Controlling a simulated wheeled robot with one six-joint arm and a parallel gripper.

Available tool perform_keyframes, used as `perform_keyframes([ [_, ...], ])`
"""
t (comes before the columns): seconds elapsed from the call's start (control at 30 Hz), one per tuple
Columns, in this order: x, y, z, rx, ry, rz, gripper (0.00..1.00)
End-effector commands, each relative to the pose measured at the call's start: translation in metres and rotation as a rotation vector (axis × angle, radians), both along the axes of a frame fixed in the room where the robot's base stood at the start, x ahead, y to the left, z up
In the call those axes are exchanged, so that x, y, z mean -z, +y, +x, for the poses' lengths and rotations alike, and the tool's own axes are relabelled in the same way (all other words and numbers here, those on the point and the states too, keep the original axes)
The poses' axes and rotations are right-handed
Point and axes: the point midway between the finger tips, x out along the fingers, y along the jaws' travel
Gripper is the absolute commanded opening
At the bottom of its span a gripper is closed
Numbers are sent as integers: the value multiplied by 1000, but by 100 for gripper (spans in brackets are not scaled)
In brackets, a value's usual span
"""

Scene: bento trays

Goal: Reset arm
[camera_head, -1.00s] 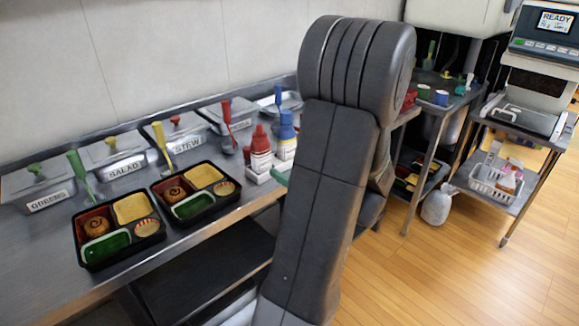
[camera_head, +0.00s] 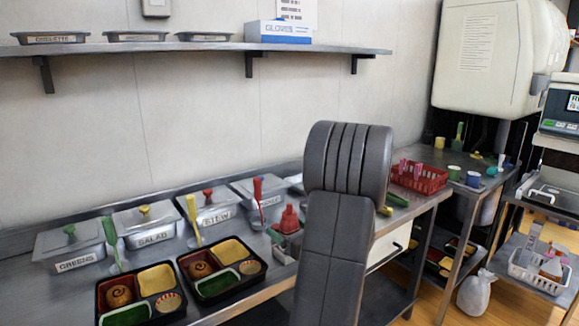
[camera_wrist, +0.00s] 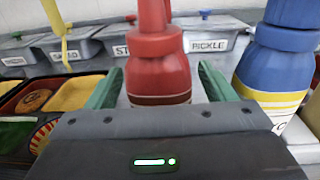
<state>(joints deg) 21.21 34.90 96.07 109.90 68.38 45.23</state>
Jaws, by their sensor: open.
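My gripper (camera_wrist: 160,88) shows in the wrist view with its two green fingers apart. A red squeeze bottle (camera_wrist: 158,70) stands upright in the gap between the fingers as seen from the wrist; I cannot tell whether they touch it. A blue bottle (camera_wrist: 275,60) with a yellow and white label stands to the right of the fingers. The red bottle (camera_head: 289,218) shows just left of my arm.
Two bento trays (camera_head: 183,262) with food lie on the steel counter (camera_head: 45,295). Lidded labelled pans (camera_head: 72,246) line the wall. A shelf (camera_head: 205,47) runs above. A red basket (camera_head: 420,180) is right of my arm. Wooden floor lies at the right.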

Motion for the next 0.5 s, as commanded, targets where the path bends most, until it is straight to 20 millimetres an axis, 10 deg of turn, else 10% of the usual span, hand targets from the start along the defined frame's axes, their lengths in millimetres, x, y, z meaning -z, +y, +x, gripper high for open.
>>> perform_keyframes([
  [0.5,-2,5,6,1,0,0,76],
])
